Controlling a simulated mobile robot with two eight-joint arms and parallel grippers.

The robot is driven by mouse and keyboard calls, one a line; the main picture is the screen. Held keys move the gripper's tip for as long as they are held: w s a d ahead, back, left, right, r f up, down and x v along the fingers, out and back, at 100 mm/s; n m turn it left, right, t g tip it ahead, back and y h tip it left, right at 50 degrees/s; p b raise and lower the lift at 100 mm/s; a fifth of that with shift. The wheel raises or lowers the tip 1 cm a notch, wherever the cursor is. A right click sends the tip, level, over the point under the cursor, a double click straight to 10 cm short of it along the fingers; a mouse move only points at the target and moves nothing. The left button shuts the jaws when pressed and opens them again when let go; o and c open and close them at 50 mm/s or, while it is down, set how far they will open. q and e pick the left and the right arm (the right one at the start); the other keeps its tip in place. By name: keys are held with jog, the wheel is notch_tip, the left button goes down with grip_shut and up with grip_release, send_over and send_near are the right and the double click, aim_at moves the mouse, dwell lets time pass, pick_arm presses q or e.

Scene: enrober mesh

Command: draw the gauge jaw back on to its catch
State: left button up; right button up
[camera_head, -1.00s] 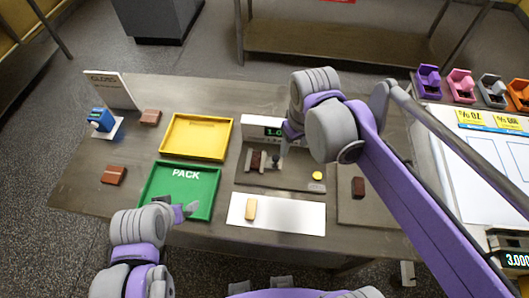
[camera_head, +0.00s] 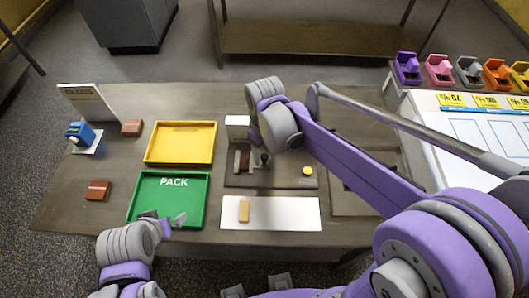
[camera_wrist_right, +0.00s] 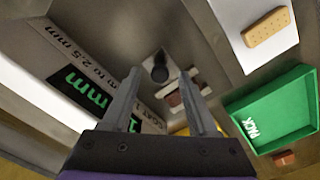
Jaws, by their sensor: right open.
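The gauge (camera_head: 285,180) is a grey plate with a display block (camera_head: 237,121) behind it, partly covered by my right arm. A brown piece (camera_head: 241,161) sits at its jaw, beside a black knob (camera_head: 264,158). In the right wrist view the knob (camera_wrist_right: 160,70), the brown piece (camera_wrist_right: 175,98) and the display (camera_wrist_right: 85,90) show beyond my right gripper (camera_wrist_right: 156,103). That gripper is open and empty, pointing down at the gauge, apart from the knob. My left gripper (camera_head: 165,219) has its fingers apart and empty at the green tray's front edge.
The green PACK tray (camera_head: 134,200) and yellow tray (camera_head: 180,124) stand left of the gauge. A white mat (camera_head: 290,213) with a tan bar (camera_head: 244,211) lies in front. Brown blocks (camera_head: 97,190) and a blue device (camera_head: 79,133) are at the left.

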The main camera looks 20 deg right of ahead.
jog(key=shift+f, duration=0.4)
grip_shut()
dwell(1.2)
